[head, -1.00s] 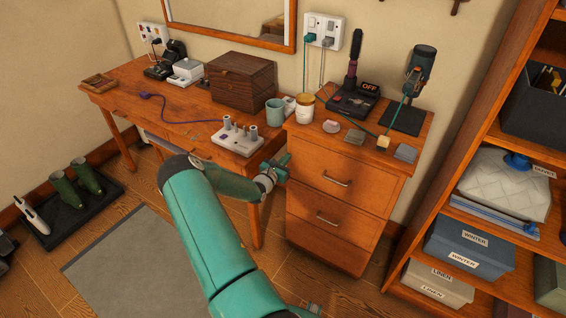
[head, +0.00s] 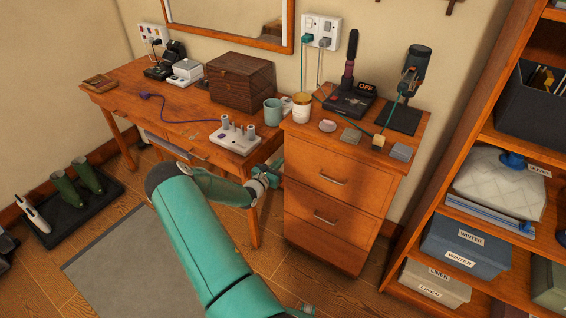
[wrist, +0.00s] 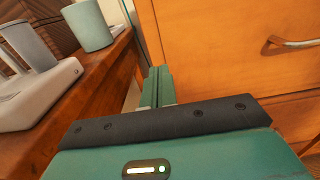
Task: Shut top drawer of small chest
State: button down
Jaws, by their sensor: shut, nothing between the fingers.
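The small chest (head: 323,239) is wooden, with stacked drawers, and stands right of the desk. Its top drawer (head: 352,174) has a metal bar handle; I cannot tell for sure how far it stands out. In the wrist view the drawer front (wrist: 215,50) fills the right side, with its handle (wrist: 290,43) at the right edge. My gripper (head: 280,168) is at the chest's front left edge, beside the top drawer. In the wrist view its teal fingers (wrist: 158,75) are together and empty, pointing at the gap between desk and chest. Contact with the drawer is unclear.
A jar (head: 301,108), hairdryer stand and small items cover the chest top. Shelves (head: 480,125) stand right. Floor before the chest is clear.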

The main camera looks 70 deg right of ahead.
jog(key=w+a, duration=0.2)
jog(key=a, duration=0.8)
jog(key=shift+s+a, duration=0.1)
jog(key=shift+a, duration=0.05)
jog(key=w+a+r+m+y, duration=0.2)
jog(key=a+r+m+y, duration=0.4)
jog(key=a+r, duration=0.5)
jog(key=w+a+r+m+y, duration=0.2)
jog(key=a+r+m+y, duration=0.2)
jog(key=a+r+m, duration=0.7)
jog(key=s+a+r+t+y, duration=0.2)
jog(key=a+r, duration=0.2)
jog(key=a, duration=0.6)
jog(key=s+a+r+t+y, duration=0.2)
jog(key=a+r, duration=0.3)
jog(key=a, duration=0.6)
jog(key=s+a+r+t+y, duration=0.3)
jog(key=a+r+t, duration=0.1)
jog(key=a, duration=0.6)
jog(key=shift+a+r+n+y, duration=0.35)
jog(key=shift+a+n+y, duration=0.05)
jog(key=shift+s, duration=0.1)
